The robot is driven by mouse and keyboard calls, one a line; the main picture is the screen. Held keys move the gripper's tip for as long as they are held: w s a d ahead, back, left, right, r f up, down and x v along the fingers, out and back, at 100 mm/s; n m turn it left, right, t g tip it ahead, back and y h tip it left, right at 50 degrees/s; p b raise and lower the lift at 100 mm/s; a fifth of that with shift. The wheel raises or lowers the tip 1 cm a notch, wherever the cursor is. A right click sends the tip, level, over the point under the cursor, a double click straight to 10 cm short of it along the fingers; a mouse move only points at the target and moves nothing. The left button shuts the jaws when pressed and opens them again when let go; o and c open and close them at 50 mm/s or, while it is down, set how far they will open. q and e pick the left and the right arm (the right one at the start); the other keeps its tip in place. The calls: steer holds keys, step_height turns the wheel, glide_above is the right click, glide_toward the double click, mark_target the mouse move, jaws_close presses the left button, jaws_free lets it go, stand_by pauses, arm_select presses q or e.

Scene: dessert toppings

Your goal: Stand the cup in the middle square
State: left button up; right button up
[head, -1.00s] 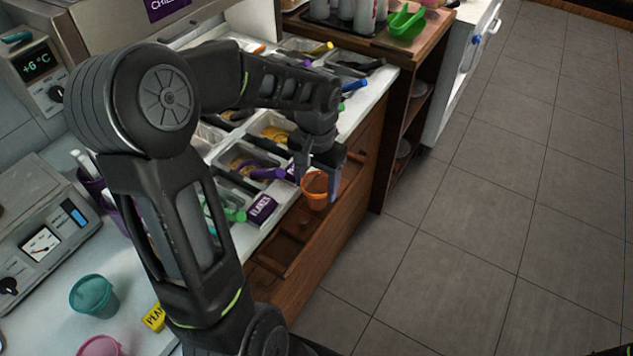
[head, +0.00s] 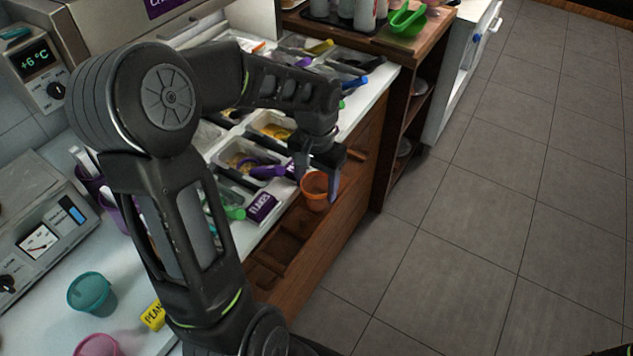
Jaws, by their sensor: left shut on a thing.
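My left gripper (head: 323,172) is shut on an orange cup (head: 315,193), near the front edge of the counter. The cup looks roughly upright, and the gripper fingers hide part of its rim. Below and beside it, a brown wooden ledge (head: 333,216) runs along the counter front, with recessed squares in it. One recess (head: 288,246) shows to the lower left of the cup. The cup hides part of the ledge, so I cannot tell which square is the middle one or whether the cup touches the wood. My right gripper is not in view.
Topping bins with coloured scoops fill the counter behind the cup, with a purple label (head: 262,206) close by. A teal cup (head: 90,292) and a pink cup (head: 97,346) stand at lower left, near a scale (head: 38,240). Open floor lies right.

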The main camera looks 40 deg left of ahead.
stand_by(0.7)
arm_select(q)
steer(key=o, duration=1.4)
steer(key=shift+o, duration=0.4)
steer(key=shift+o, duration=1)
steer(key=shift+r+p, duration=1.15)
steer(key=shift+r, duration=0.25)
step_height(320, 180, up, 5)
steer(key=p, duration=0.4)
steer(key=shift+r, duration=0.1)
